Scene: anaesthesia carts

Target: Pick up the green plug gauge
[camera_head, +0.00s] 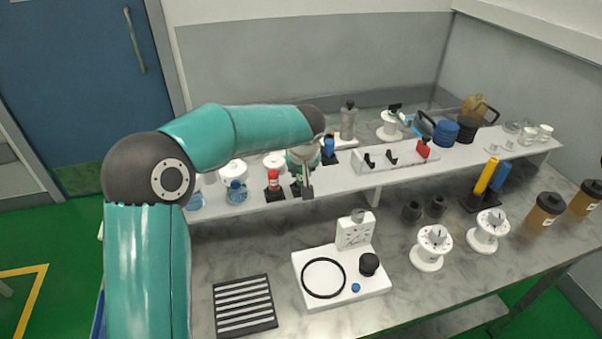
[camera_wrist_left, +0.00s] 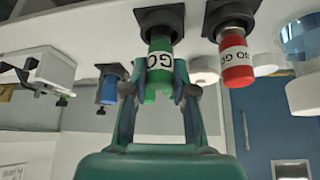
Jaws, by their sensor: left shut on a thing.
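The green plug gauge (camera_wrist_left: 159,72), with a white label reading GO, shows in the left wrist view, its one end at a black square holder (camera_wrist_left: 158,18). My left gripper (camera_wrist_left: 160,92) is shut on it, one finger on each side. In the head view my left gripper (camera_head: 303,178) reaches down over the raised shelf and mostly hides the green gauge. The red plug gauge (camera_head: 273,180) stands just left of it in its own black holder and shows in the left wrist view (camera_wrist_left: 235,58). My right gripper is in neither view.
A blue gauge (camera_head: 328,147) stands behind, to the right. A blue-capped bottle (camera_head: 236,192) and white rolls are left. A white hook rack (camera_head: 395,170) is on the shelf to the right. A white fixture (camera_head: 310,262) and striped black tray (camera_head: 244,306) lie on the lower bench.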

